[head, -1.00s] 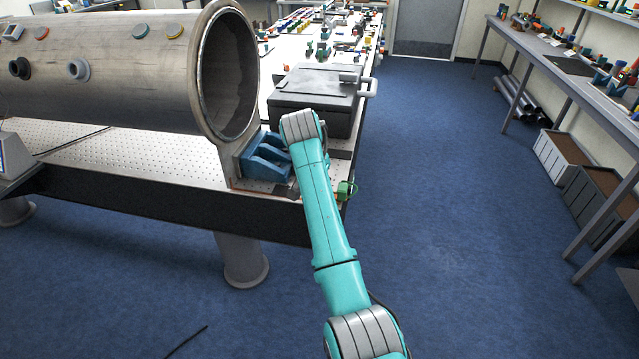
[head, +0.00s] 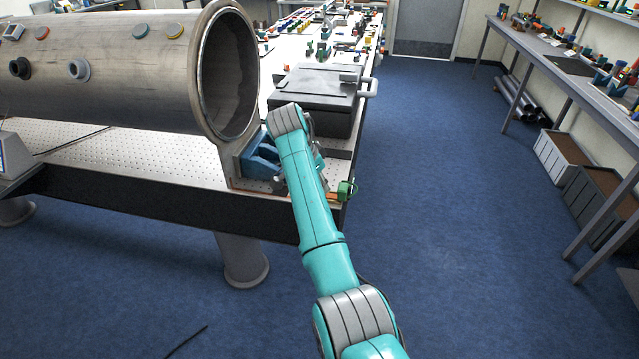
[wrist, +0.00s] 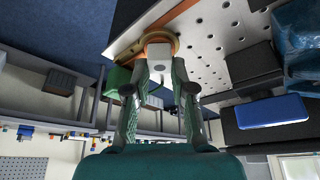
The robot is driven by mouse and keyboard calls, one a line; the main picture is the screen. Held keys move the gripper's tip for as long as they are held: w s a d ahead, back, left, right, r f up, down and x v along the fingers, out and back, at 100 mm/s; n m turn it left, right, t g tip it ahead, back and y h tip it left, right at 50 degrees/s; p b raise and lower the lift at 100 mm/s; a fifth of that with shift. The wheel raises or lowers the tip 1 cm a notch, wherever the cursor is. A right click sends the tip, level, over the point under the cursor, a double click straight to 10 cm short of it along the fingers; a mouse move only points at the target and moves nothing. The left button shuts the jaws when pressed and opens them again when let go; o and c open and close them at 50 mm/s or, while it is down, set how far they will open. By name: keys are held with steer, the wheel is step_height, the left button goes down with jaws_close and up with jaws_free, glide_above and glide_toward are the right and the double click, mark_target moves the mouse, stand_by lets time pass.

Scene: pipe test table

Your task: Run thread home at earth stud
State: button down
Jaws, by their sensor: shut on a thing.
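In the wrist view my gripper (wrist: 160,70) reaches up from the bottom, its two fingers closed on a small pale piece (wrist: 158,52) with an orange top edge. A brass-coloured ring (wrist: 172,38) curves around or just behind this piece; I cannot tell whether they touch. A copper strip (wrist: 168,13) lies along the perforated table edge beyond it. The earth stud itself is not clearly visible; the piece and fingers may cover it. A green part (wrist: 118,80) sits just left of the fingers; it also shows at the table corner in the head view (head: 346,190). My arm hides most of my gripper there.
A large metal pipe (head: 110,75) lies on the table to the left, by a blue support (head: 262,158). A dark lidded case (head: 312,95) stands behind my arm. The blue floor (head: 440,200) to the right is clear.

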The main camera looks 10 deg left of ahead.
steer(key=c, duration=1.6)
jaws_free()
jaws_close()
steer(key=shift+m+g+h, duration=0.5)
steer(key=shift+m+g, duration=0.1)
steer(key=shift+m, duration=1.4)
steer(key=o, duration=0.7)
jaws_free()
steer(key=shift+c, duration=0.2)
steer(key=shift+o, duration=0.2)
